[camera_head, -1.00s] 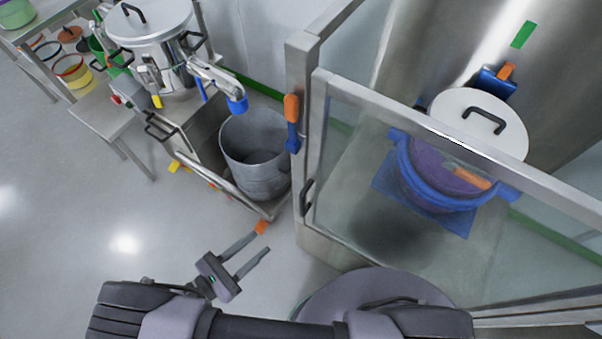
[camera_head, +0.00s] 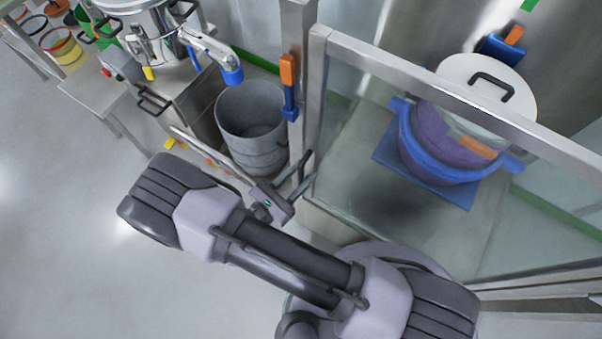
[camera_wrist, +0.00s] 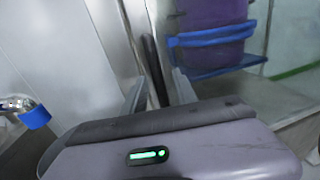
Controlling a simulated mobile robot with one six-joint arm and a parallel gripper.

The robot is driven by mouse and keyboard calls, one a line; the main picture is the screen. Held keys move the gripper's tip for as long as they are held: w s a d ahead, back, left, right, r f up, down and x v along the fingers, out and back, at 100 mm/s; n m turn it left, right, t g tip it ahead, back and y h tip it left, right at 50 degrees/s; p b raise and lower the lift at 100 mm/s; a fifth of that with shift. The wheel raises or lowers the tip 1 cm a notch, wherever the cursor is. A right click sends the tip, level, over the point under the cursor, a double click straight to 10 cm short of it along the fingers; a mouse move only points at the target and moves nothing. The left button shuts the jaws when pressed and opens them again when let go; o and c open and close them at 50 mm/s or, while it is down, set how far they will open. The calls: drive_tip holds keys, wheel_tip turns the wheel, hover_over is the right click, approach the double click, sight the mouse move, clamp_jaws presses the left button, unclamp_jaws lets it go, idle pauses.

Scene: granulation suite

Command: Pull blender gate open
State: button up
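The blender gate (camera_head: 420,93) is a clear panel in a metal frame, at the right in the head view. Its dark upright handle (camera_wrist: 152,62) is near the panel's left edge. My gripper (camera_head: 298,180) is at that handle, left of the panel. In the wrist view my gripper (camera_wrist: 159,78) is open, its two fingers apart with the handle showing between them. I cannot tell whether either finger touches it. Behind the panel sits a blue-and-purple vessel (camera_head: 440,150) with a white lid (camera_head: 485,85).
A metal post (camera_head: 297,30) with an orange-and-blue fitting (camera_head: 289,85) stands just left of the gate. A grey bin (camera_head: 250,125) is close left of my gripper. A steel pot (camera_head: 145,30) is further back. Floor at lower left (camera_head: 60,250) is clear.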

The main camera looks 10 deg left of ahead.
clamp_jaws()
idle(1.4)
